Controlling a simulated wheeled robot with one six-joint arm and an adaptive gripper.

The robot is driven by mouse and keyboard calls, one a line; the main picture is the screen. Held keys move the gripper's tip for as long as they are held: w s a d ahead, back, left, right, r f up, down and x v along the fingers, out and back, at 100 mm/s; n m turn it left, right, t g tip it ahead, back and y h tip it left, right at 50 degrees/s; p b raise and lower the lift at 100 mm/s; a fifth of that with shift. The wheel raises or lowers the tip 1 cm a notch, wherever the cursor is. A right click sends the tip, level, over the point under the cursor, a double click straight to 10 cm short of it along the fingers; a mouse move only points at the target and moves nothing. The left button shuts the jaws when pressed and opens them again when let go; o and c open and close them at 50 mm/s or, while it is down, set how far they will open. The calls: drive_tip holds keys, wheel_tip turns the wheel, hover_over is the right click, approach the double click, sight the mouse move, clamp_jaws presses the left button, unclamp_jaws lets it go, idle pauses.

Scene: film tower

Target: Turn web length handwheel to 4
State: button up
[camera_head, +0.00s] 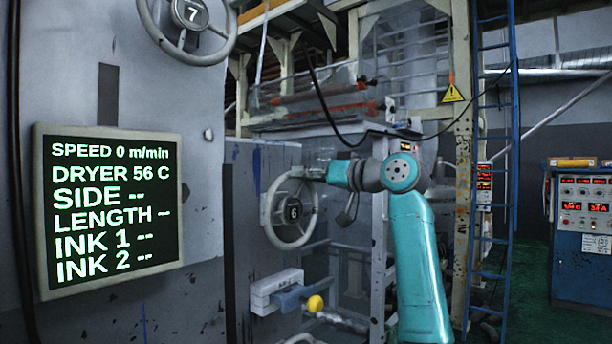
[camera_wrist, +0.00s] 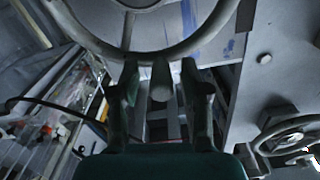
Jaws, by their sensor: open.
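A grey handwheel with a dark hub reading 6 (camera_head: 294,212) is mounted on the grey panel, in the middle of the head view. My gripper (camera_head: 312,173) is at the top right of its rim. In the wrist view, my gripper (camera_wrist: 160,70) is open, with one finger on each side of a grey knob (camera_wrist: 161,82) by the wheel rim (camera_wrist: 150,54). Whether the fingers touch the knob cannot be told. The display (camera_head: 110,210) reads LENGTH --, SIDE --, INK 1 -- and INK 2 --. No label naming the wheel is readable.
Another handwheel reading 7 (camera_head: 190,14) is at the upper left. A white block with a blue part and yellow knob (camera_head: 315,303) juts out below the 6 wheel. A blue ladder (camera_head: 497,150) and a blue control cabinet (camera_head: 583,235) stand to the right.

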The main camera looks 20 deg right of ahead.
drive_tip(key=shift+w+a, duration=0.25)
drive_tip(key=shift+a, duration=0.05)
clamp_jaws()
drive_tip(key=shift+a, duration=0.1)
